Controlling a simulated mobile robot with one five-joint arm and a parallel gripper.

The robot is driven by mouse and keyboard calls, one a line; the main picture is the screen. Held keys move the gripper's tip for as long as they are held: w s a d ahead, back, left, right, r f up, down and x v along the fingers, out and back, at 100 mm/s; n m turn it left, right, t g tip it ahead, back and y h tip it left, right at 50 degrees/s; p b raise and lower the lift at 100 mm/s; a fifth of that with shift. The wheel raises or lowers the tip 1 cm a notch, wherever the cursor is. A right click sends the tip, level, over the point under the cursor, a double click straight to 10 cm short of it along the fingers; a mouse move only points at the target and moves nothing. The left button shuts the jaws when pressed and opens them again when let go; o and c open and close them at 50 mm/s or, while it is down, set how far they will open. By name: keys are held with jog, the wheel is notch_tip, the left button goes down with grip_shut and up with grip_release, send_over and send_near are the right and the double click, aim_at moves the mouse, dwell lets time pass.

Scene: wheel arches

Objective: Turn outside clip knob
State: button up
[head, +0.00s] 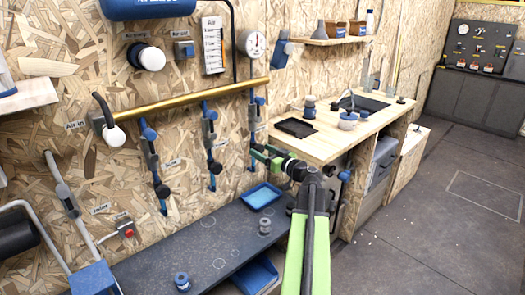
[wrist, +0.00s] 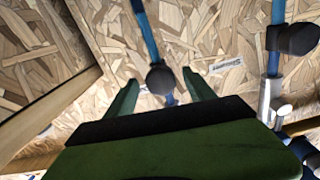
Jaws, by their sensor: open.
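Three blue hoses with dark clips and knobs hang along the chipboard wall from a brass pipe (head: 180,106): a left hose (head: 150,150), a middle hose (head: 210,140) and a right hose (head: 254,115). My gripper (head: 259,156) is at the right hose, low on it, and partly hides it. In the wrist view my gripper (wrist: 161,88) is open and empty. A round dark knob (wrist: 160,78) on a blue hose shows between its two green fingers, with gaps on both sides. Which knob is the outside one is not marked legibly.
Another black knob (wrist: 297,39) and a silver fitting (wrist: 272,100) lie right of the fingers. A dark bench (head: 205,250) below carries a blue tray (head: 262,196) and small fittings (head: 265,226). A wooden worktop (head: 325,130) stands close on the right. Floor at far right is clear.

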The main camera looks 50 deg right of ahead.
jog(key=s+a, duration=0.1)
jog(key=s, duration=1.5)
jog(key=shift+a, duration=0.15)
jog(key=shift+s, duration=0.1)
